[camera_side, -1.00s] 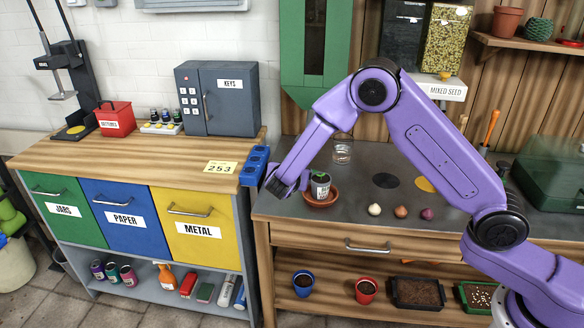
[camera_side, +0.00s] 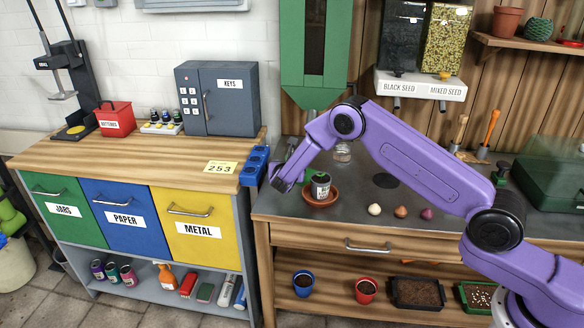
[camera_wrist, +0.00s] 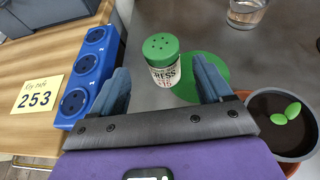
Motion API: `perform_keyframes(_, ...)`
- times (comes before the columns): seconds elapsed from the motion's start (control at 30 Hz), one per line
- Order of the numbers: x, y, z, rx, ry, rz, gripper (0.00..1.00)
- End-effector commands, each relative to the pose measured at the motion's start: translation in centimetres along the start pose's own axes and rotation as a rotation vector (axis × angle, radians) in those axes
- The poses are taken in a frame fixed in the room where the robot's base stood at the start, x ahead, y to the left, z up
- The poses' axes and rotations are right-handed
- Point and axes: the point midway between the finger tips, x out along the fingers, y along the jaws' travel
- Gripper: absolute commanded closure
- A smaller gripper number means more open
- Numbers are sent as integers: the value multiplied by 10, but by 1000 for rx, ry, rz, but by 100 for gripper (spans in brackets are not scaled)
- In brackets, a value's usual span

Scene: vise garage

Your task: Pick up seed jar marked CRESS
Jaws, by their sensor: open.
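The seed jar (camera_wrist: 163,68) has a green dotted lid and a pale label whose visible letters end in RESS. In the wrist view it stands upright on the grey bench, by a green disc (camera_wrist: 205,76). My gripper (camera_side: 281,180) is open and empty, low over the bench's left end. In the wrist view its two blue-grey fingers point toward the jar, one on each side, with the jar showing in the gap between and beyond the tips. I cannot tell how far the jar is from them. In the side view my arm mostly hides the jar.
A blue socket block (camera_side: 254,167) is close on the left. A clear glass (camera_wrist: 247,12) stands behind. Three bulbs (camera_side: 400,211) lie further right.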

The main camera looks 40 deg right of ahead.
Motion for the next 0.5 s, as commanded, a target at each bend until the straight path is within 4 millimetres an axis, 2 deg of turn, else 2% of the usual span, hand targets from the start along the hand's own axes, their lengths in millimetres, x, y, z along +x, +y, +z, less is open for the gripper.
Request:
perform_keyframes(0.27,18,-1,0,0,-1,-1,22)
perform_keyframes(0.5,49,-3,-2,1,0,-1,22)
